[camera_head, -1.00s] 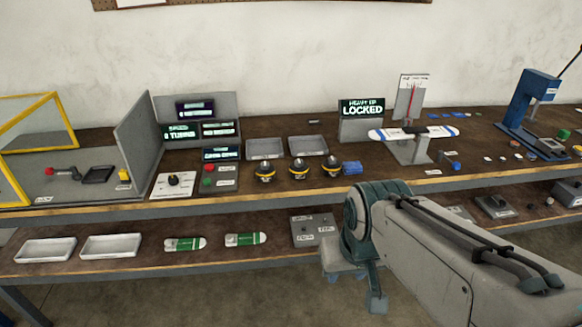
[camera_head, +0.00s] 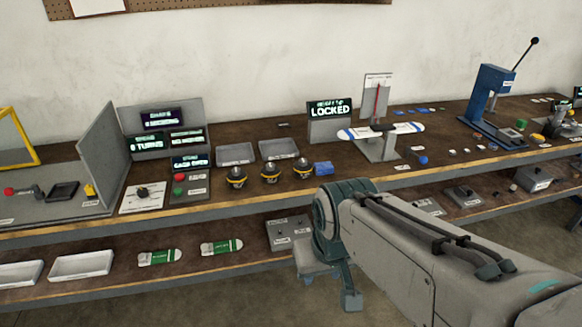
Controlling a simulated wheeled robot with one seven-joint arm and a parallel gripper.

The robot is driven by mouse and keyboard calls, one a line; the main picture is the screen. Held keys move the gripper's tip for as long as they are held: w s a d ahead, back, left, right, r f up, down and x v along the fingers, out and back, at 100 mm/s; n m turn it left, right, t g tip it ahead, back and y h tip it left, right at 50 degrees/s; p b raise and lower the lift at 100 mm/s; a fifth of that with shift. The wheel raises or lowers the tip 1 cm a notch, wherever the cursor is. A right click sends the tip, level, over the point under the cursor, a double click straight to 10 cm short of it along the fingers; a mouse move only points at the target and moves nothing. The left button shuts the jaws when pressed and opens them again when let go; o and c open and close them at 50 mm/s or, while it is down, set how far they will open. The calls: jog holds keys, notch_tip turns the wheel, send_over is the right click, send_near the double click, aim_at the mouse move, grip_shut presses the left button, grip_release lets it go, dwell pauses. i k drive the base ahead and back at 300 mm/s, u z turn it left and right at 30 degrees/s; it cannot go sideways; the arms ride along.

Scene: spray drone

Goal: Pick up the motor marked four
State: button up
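Two empty grey trays (camera_head: 236,153) lie behind the motors. Left is a panel with red and green buttons (camera_head: 179,178). Behind right stand a "LOCKED" display (camera_head: 330,110) and a white propeller on a stand (camera_head: 380,131). A blue lever press (camera_head: 490,95) is farther right.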

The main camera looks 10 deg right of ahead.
aim_at(270, 177)
jog(key=z, duration=0.6)
jog(key=i, duration=1.5)
jog(key=u, duration=0.65)
